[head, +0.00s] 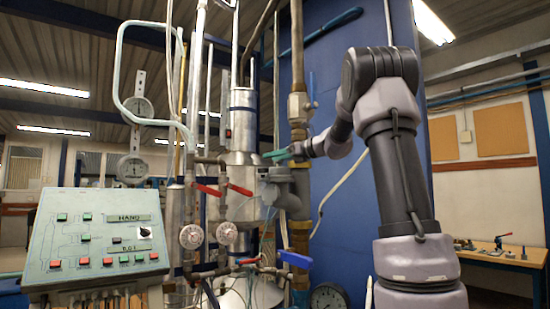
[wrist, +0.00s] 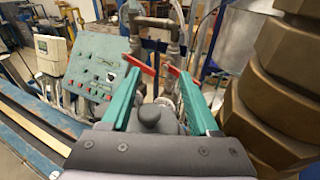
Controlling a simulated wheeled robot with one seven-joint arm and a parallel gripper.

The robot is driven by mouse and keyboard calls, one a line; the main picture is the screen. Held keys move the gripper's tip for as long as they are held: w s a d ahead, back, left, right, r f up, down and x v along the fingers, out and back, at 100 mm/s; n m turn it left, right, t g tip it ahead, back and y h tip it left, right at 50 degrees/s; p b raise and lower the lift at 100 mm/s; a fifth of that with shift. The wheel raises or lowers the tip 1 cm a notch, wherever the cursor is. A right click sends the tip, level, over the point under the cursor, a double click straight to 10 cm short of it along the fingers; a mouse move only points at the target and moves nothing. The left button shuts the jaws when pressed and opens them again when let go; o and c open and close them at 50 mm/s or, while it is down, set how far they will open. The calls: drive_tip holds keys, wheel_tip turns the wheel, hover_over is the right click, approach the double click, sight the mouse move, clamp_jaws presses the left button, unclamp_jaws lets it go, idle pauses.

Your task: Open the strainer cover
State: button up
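The strainer appears to be the grey fitting (head: 283,176) on the pipework in the middle of the head view, with a flat, wider top. My gripper (head: 272,154) is just above it, its green fingers pointing left. In the wrist view my gripper (wrist: 160,77) has its two green fingers spread wide apart. A rounded dark grey knob (wrist: 150,117) shows between the fingers, close to the palm; it looks like the top of the strainer cover. No finger visibly touches it. The lower part of the cover is hidden by the palm.
A thick brass pipe fitting (wrist: 275,100) is close on the right of my fingers. A blue valve handle (head: 295,259) is below. A control panel (head: 97,238) stands at left.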

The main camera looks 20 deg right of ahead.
drive_tip(key=v, duration=1)
drive_tip(key=shift+s+d, duration=0.25)
drive_tip(key=shift+s, duration=0.05)
drive_tip(key=shift+r, duration=0.1)
